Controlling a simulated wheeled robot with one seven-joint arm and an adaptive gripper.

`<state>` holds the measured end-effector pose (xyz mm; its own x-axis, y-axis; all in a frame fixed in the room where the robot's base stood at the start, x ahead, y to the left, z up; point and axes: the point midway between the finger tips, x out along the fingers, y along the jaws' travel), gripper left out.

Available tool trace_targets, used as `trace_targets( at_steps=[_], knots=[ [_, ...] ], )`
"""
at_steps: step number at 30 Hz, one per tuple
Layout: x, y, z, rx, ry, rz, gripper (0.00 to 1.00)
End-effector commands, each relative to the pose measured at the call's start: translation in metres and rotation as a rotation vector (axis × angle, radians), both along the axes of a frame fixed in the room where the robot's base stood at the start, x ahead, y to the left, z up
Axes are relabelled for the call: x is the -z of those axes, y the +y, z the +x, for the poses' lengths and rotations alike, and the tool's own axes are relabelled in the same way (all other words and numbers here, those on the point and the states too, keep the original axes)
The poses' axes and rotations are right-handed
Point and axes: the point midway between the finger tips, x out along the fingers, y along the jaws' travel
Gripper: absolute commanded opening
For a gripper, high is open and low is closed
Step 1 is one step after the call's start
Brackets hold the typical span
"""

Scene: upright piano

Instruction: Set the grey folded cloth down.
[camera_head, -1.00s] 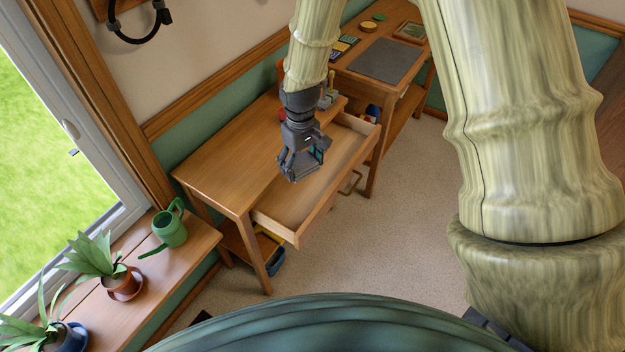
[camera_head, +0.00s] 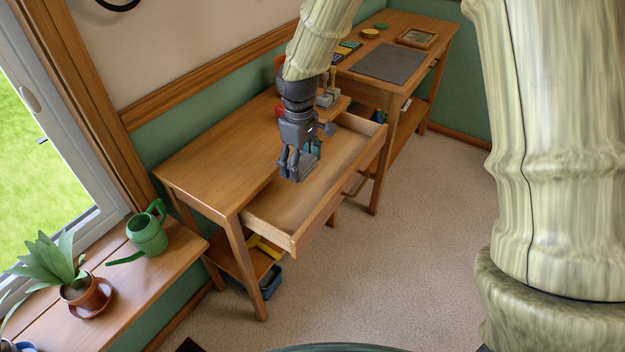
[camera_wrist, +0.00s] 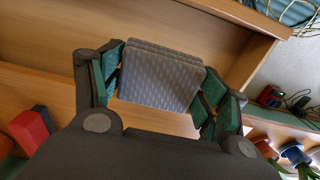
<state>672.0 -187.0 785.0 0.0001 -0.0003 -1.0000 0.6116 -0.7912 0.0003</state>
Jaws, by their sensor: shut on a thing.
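The grey folded cloth (camera_wrist: 160,78) is between the fingers of my gripper (camera_wrist: 155,85) in the wrist view. It is a flat, patterned, layered square, and the fingers press on its left and right sides. In the head view my gripper (camera_head: 298,172) points down over the open drawer (camera_head: 345,160) of the wooden desk (camera_head: 215,165). The cloth is hard to make out there. Whether the cloth touches the drawer's floor I cannot tell.
A second desk with a dark grey mat (camera_head: 388,63) stands behind. A red object (camera_wrist: 32,130) shows at left in the wrist view. A green watering can (camera_head: 147,235) and a potted plant (camera_head: 85,290) stand on the sill at left. Carpet right of the desk is clear.

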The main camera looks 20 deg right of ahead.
Motion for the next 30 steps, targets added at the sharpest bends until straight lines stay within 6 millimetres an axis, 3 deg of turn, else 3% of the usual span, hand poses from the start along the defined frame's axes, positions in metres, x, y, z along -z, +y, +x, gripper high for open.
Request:
trace_targets(
  at_steps=[5,14,30],
  knots=[
    [0.011,0.0,0.0,-0.006,0.001,-0.001,0.56],
    [0.057,0.0,0.0,-0.006,0.001,0.0,0.56],
    [0.101,0.0,0.0,-0.005,-0.001,0.0,0.56]
  ],
)
